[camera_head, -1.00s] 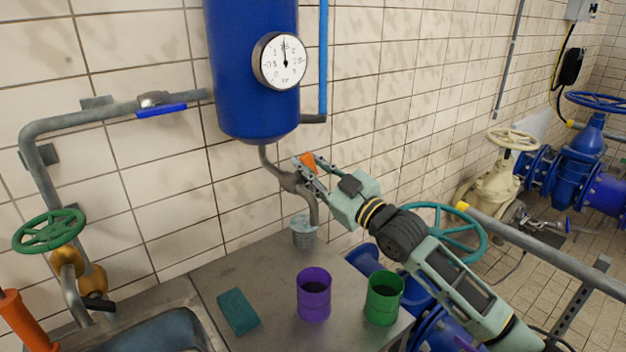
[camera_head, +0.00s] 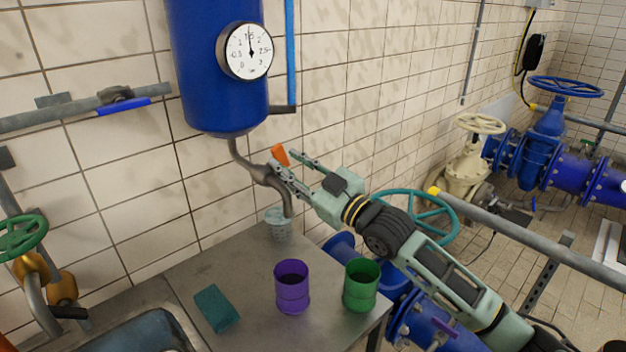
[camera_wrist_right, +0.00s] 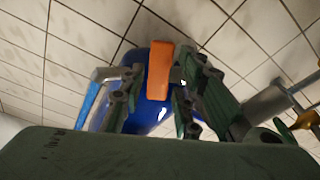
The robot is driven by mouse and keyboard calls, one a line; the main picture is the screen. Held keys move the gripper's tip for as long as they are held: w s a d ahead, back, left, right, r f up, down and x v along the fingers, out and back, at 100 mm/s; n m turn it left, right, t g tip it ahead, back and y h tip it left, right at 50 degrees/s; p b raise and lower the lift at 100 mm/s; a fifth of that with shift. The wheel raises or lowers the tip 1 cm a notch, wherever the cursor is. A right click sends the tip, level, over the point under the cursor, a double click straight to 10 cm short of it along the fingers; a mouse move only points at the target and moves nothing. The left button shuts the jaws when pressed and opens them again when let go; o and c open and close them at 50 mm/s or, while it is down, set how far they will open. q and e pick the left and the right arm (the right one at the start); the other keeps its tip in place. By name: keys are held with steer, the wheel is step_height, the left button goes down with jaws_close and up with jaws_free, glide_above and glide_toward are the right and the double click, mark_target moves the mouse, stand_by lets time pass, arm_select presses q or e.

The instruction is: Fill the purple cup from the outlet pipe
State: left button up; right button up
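The purple cup (camera_head: 292,288) stands upright on the metal table, left of the green cup. The outlet pipe (camera_head: 242,151) curves down from the blue tank and ends over a small grey container (camera_head: 279,226). An orange valve handle (camera_head: 281,155) stands up on the pipe. My right gripper (camera_head: 283,160) is open at the valve, its fingers on either side of the handle. In the right wrist view the orange handle (camera_wrist_right: 158,70) shows between the spread fingers; I cannot tell whether they touch it. My left gripper is not in view.
The green cup (camera_head: 360,286) stands beside the purple one, below my right arm. A teal sponge (camera_head: 216,308) lies to the left, near the sink (camera_head: 150,335). A pressure gauge (camera_head: 246,51) is on the tank.

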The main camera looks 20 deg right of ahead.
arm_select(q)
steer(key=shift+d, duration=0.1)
arm_select(e)
steer(key=v, duration=0.8)
steer(key=shift+s+d, duration=0.15)
steer(key=shift+s, duration=0.1)
stand_by(0.6)
